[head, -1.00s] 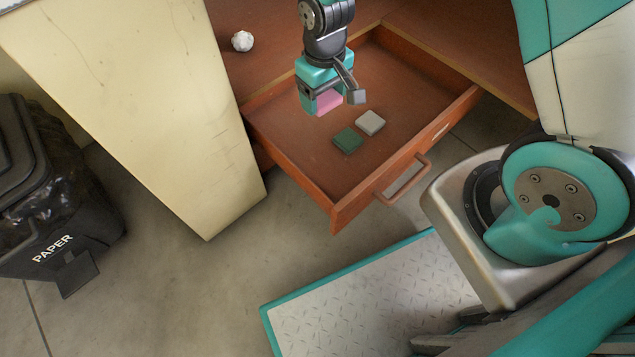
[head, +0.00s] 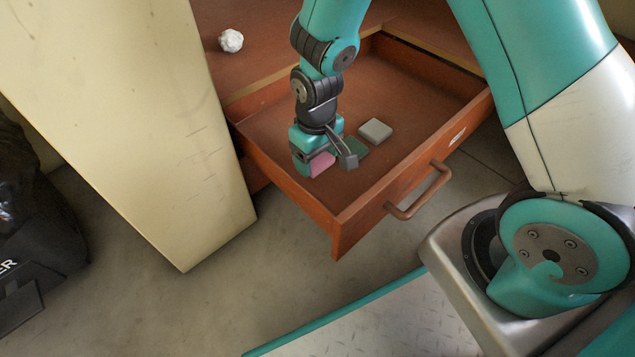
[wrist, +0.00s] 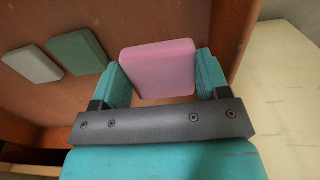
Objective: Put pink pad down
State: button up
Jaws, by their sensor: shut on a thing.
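My gripper (head: 327,160) is shut on the pink pad (head: 321,164) and holds it over the open drawer (head: 378,218). In the wrist view the pink pad (wrist: 158,69) sits between the two teal fingers. A green pad (head: 355,148) lies on the drawer floor, partly hidden behind my gripper in the head view. A grey-white pad (head: 375,130) lies close beside the green pad. I cannot tell whether the pink pad touches the drawer floor.
A crumpled white ball (head: 231,40) lies on the desk top at the upper left. A cream panel (head: 150,110) stands left of the drawer. The drawer handle (head: 420,194) juts out in front.

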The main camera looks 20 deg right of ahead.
aim_at(317, 181)
jog(key=shift+f+b, duration=1.45)
jog(key=shift+f, duration=1.3)
jog(key=shift+f, duration=0.15)
jog(key=o, duration=0.8)
